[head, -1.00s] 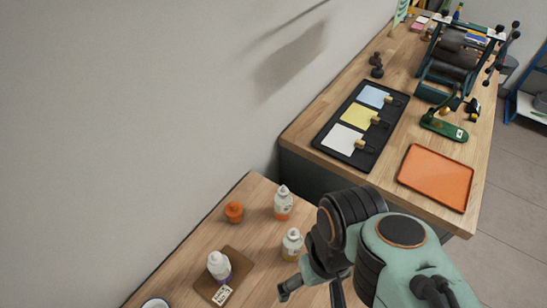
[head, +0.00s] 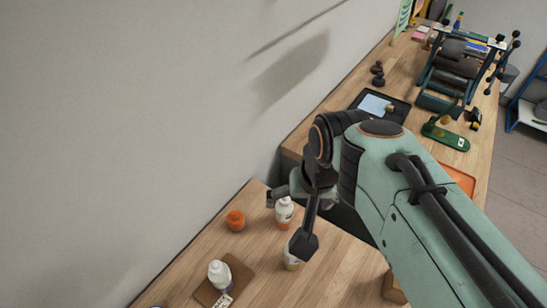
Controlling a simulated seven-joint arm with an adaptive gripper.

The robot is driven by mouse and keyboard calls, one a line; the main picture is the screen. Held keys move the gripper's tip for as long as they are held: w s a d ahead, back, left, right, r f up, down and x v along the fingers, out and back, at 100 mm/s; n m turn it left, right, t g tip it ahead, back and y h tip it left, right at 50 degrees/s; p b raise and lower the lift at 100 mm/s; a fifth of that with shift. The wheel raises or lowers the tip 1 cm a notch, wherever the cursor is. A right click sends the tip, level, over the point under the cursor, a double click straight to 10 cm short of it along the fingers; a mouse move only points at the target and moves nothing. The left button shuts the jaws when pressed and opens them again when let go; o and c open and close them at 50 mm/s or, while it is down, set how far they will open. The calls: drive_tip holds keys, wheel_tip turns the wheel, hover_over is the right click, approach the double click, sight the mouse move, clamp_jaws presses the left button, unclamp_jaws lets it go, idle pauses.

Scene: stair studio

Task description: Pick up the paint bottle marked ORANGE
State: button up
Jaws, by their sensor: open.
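A white-capped bottle (head: 284,213) with an orange band low on its side stands upright on the lower wooden table; its label is too small to read. A second white bottle (head: 291,262), yellowish at the base, stands in front of it, partly hidden by a finger of mine. A third white bottle (head: 219,274), with purple low down, stands on a brown board. My gripper (head: 288,222) is open, its fingers spread on either side of the orange-banded bottle in the picture. I cannot tell its height or whether it touches the bottle.
An orange lidded pot (head: 235,220) stands close left of the orange-banded bottle. The brown board (head: 240,272) lies at the front left. A wall runs along the left. The higher bench (head: 345,103) behind holds a dark tray (head: 398,113) and a roller press (head: 452,62).

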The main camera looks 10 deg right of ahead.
drive_tip(key=w+f+m, duration=0.1)
drive_tip(key=w+f, duration=0.2)
drive_tip(key=w, duration=0.6)
drive_tip(key=g, duration=0.1)
hover_over(284, 208)
drive_tip(key=w, duration=0.2)
drive_tip(key=s+x, duration=0.1)
drive_tip(key=x, duration=0.5)
drive_tip(key=f, duration=0.5)
drive_tip(key=f+g, duration=0.1)
drive_tip(key=f, duration=0.4)
drive_tip(key=s+f+g, duration=0.1)
drive_tip(key=f, duration=0.4)
drive_tip(key=shift+d+f+m+h, duration=0.2)
drive_tip(key=shift+d+m+h, duration=0.1)
drive_tip(key=shift+d+h, duration=0.1)
drive_tip(key=shift+c, duration=0.3)
drive_tip(key=c, duration=1.3)
